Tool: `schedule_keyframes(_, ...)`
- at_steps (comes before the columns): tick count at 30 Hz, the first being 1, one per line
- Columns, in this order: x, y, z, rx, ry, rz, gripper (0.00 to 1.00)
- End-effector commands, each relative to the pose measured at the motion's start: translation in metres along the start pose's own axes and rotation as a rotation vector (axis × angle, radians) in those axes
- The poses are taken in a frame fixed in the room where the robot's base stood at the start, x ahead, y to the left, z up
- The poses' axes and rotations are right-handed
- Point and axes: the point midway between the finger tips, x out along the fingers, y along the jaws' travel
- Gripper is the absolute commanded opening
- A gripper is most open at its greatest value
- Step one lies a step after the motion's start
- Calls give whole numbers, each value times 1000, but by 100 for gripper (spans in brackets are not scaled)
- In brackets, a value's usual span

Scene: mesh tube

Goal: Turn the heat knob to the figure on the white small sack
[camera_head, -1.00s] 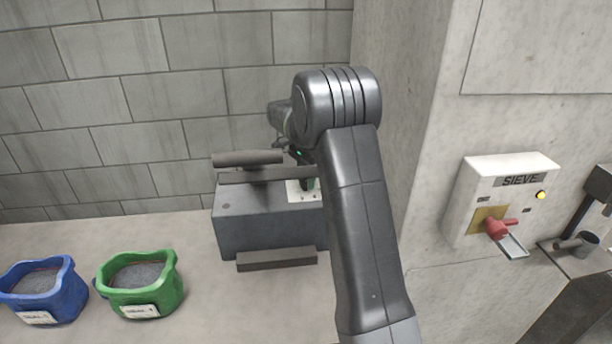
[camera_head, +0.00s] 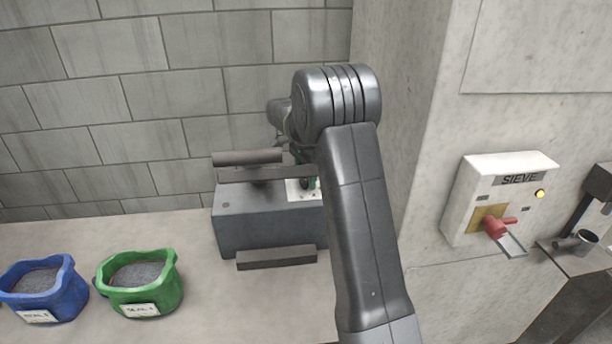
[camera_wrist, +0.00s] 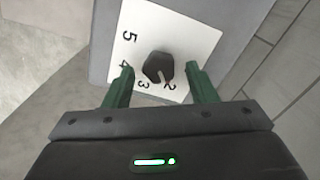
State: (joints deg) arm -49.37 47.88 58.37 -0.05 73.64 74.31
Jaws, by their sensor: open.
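The heat knob (camera_wrist: 155,66) is black and sits on a white dial plate (camera_wrist: 185,35) with the figures 2, 3, 4 and 5 showing. A small red mark on the knob is close to the figure 2. My gripper (camera_wrist: 159,71) is open, with its green fingers on either side of the knob; I cannot tell whether they touch it. In the head view the plate (camera_head: 294,190) lies on a grey box (camera_head: 258,232), and my arm hides part of it. No white small sack is in view.
A blue sack (camera_head: 45,303) and a green sack (camera_head: 155,297) stand on the bench at the left, with labels too small to read surely. A white SIEVE box (camera_head: 480,180) with a red lever (camera_head: 496,227) is on the wall at the right. Bare bench lies between the green sack and the grey box.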

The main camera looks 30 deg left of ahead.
Motion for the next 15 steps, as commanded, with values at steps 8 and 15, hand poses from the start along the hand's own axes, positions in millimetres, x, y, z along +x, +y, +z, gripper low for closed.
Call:
schedule_keyframes(8,-16,-1,0,0,0,-2,52)
schedule_keyframes(15,-70,-1,0,0,1,-5,52)
